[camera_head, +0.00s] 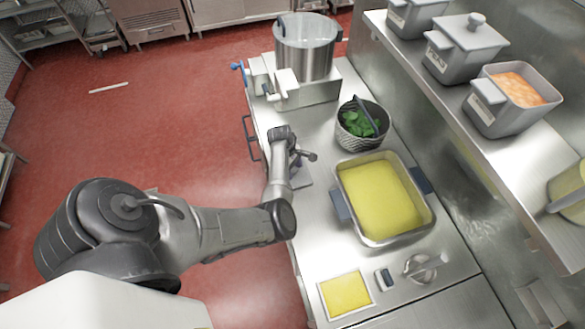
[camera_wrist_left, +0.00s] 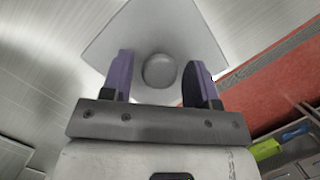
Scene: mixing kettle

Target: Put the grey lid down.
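The grey lid (camera_wrist_left: 110,42) shows in the left wrist view as a flat plate with a round knob (camera_wrist_left: 160,70). In the head view part of the lid (camera_head: 302,178) shows at the counter's left side, low over or on the steel top; I cannot tell if it touches. My left gripper (camera_head: 303,156) is above it. In the left wrist view its purple fingers (camera_wrist_left: 160,78) stand apart on either side of the knob, with slim gaps showing, so it looks open. My arm hides part of the lid. My right gripper is not in view.
A large yellow-filled pan (camera_head: 427,222) and a basket of green leaves (camera_head: 350,140) stand to the right. A steel pot (camera_head: 306,50) is at the back. The shelf holds lidded containers (camera_head: 462,48) and an open one with orange contents (camera_head: 503,118). A yellow square (camera_head: 346,294) lies in front.

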